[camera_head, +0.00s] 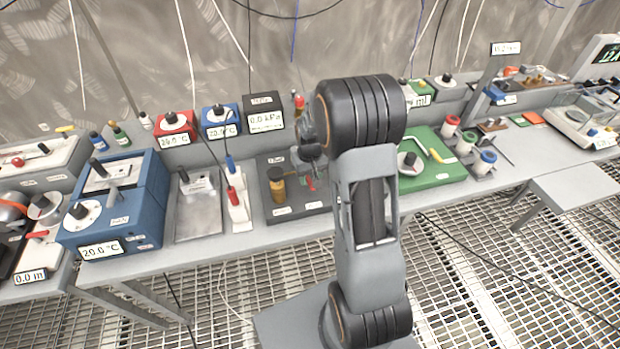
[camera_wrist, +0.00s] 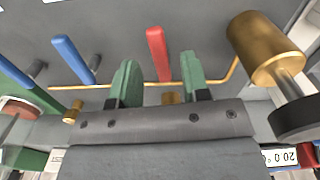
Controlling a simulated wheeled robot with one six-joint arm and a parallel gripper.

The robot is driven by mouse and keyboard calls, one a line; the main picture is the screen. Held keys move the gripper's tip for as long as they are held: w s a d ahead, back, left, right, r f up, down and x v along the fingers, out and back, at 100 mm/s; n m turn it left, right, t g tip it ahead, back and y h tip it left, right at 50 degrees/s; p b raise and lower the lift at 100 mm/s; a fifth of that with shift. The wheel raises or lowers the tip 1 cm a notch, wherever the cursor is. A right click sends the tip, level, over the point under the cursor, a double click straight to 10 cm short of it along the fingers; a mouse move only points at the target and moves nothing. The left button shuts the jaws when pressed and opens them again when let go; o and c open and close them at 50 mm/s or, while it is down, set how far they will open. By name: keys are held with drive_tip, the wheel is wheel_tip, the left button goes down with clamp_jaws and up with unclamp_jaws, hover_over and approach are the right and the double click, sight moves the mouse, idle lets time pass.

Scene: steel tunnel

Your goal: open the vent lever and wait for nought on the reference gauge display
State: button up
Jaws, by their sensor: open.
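The red lever (camera_wrist: 157,52), probably the vent lever, shows in the wrist view between the green fingers of my gripper (camera_wrist: 158,62). The fingers are open, one on each side of it, with gaps. In the head view the red lever (camera_head: 311,184) is small beside my gripper (camera_head: 308,158), over the dark grey board (camera_head: 282,212). My arm hides part of this board. The black box with a display (camera_head: 265,118), likely the reference gauge, stands behind the board and appears to read 0.0 kPa.
Two blue levers (camera_wrist: 72,58) (camera_wrist: 15,70) sit left of the red one, near a thin brass pipe (camera_wrist: 232,70). A brass cylinder (camera_wrist: 262,48) stands close on the right. A white strip with a red handle (camera_head: 237,205) lies left of the board; a green board (camera_head: 440,172) is right.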

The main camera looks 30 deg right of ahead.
drive_tip(key=shift+f, duration=0.85)
drive_tip(key=shift+c, duration=0.3)
